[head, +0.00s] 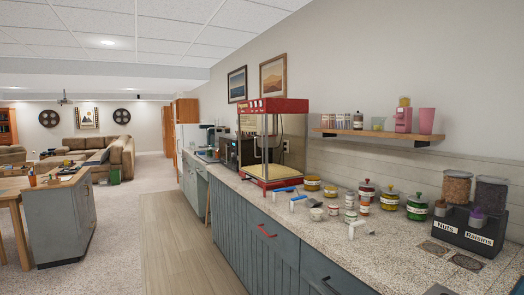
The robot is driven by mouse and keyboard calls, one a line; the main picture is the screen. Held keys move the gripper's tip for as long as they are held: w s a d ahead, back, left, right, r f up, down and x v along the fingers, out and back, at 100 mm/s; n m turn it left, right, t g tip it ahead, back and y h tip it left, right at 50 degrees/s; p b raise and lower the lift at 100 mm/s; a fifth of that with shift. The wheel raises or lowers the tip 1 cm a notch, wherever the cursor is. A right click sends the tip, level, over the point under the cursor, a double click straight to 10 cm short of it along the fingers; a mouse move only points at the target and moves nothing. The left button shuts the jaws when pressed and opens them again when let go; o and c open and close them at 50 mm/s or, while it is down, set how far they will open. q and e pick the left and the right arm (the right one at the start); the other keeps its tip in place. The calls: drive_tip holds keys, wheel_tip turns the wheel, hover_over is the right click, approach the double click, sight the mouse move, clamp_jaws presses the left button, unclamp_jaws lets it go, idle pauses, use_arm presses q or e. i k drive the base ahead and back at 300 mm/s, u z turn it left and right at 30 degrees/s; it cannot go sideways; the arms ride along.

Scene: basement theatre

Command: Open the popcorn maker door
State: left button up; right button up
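The popcorn maker (273,105) stands on the long speckled counter (310,222) against the right wall. It has a red top, a red base and a clear glass case with thin frames. A kettle hangs inside near the top. Its door is on the glass case, but the picture is too small to tell whether it is open or shut. Neither of my grippers is in view.
Blue- and white-handled scoops, small tubs and lidded jars (417,207) crowd the counter before the popcorn maker. A wooden-topped island (66,222) stands left. The wood-floor aisle (180,235) between is clear.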

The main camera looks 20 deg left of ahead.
sight(247, 143)
drive_tip(key=u, duration=1.4)
drive_tip(key=i, duration=3.55)
drive_tip(key=z, duration=1.25)
